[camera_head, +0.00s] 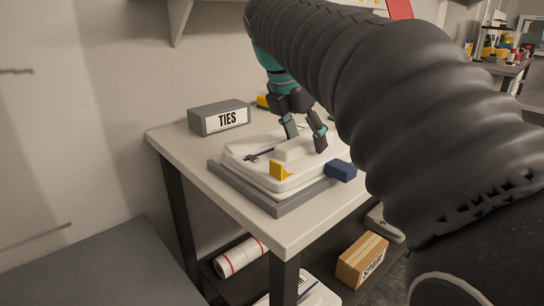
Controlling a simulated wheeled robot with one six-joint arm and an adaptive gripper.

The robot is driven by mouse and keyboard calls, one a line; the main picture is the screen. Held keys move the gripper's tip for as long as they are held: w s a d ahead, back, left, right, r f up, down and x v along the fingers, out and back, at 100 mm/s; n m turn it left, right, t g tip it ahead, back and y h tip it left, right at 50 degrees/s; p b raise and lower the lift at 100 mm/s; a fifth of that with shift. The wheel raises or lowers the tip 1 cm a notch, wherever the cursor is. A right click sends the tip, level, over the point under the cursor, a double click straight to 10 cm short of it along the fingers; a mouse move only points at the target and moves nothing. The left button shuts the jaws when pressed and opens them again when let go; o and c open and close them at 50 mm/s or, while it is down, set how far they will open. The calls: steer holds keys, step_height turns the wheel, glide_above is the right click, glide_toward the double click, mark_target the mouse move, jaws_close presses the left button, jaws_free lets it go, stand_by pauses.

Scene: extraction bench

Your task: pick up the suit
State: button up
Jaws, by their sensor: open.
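What looks like the folded white suit (245,163) lies in flat, rounded layers on a grey tray (275,208) on the bench. A raised white block (290,150) stands on its top, with a dark strap-like piece (258,155) beside it and a yellow tab (281,171) at its front. My gripper (305,139) points down over the white pile, its two dark fingers apart, close to the raised block. I cannot tell whether the fingers touch it. My arm hides the right side of the bench.
A grey box marked TIES (219,118) stands at the back left of the bench (180,147). A blue block (341,171) sits by the pile's right corner. Below are a white roll (241,257) and a cardboard box (362,260). The bench's left front strip is bare.

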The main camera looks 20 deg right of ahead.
steer(key=shift+f, duration=0.15)
jaws_close()
stand_by(0.4)
steer(key=shift+r, duration=0.55)
step_height(320, 180, up, 4)
steer(key=shift+f+p, duration=0.25)
steer(key=shift+p, duration=0.05)
steer(key=s+d+r, duration=0.6)
steer(key=d+r, duration=0.1)
steer(key=d, duration=0.3)
